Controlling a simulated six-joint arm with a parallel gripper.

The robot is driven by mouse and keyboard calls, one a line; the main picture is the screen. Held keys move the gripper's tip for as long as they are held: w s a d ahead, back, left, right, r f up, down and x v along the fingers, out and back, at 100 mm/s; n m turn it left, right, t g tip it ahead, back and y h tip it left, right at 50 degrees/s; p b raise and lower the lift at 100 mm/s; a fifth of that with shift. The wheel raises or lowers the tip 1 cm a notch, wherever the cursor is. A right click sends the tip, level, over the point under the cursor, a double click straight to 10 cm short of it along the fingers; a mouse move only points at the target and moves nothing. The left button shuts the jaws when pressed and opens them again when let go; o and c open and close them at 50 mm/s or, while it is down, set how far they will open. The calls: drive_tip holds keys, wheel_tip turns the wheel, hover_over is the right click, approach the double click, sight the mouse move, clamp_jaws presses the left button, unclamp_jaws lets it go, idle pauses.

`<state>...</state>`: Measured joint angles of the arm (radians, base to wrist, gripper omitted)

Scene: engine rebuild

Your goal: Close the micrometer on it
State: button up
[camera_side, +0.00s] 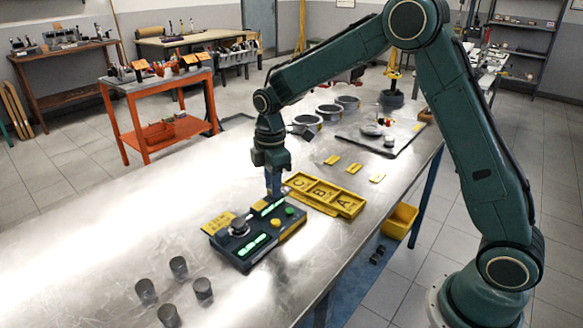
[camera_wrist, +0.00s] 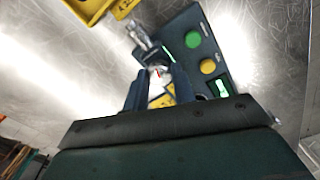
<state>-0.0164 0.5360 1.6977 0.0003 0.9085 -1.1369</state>
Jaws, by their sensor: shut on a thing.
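My gripper (camera_side: 273,190) points down at the back edge of a dark measuring station (camera_side: 262,235) on the metal table. In the wrist view its two fingers (camera_wrist: 158,88) are close together around a small pale, silvery part, which I take to be the micrometer (camera_wrist: 146,40); its silver end sticks out beyond the fingertips. The fingers hide most of it. The station has lit green displays, a green button (camera_wrist: 193,39) and a yellow button (camera_wrist: 207,66). A dark round part (camera_side: 239,226) sits on the station's left side. I cannot tell what lies between the micrometer's faces.
A yellow tray (camera_side: 325,195) with compartments lettered C, B and A lies right behind the station. Several dark grey cylinders (camera_side: 178,267) stand at the front left. Metal rings (camera_side: 307,123) and a dark mat (camera_side: 372,138) lie further back. The table's left part is clear.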

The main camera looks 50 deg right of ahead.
drive_tip(key=shift+r+n, duration=0.1)
drive_tip(key=shift+n, duration=1.4)
drive_tip(key=o, duration=1)
wheel_tip(320, 180, up, 14)
drive_tip(key=shift+s, duration=0.1)
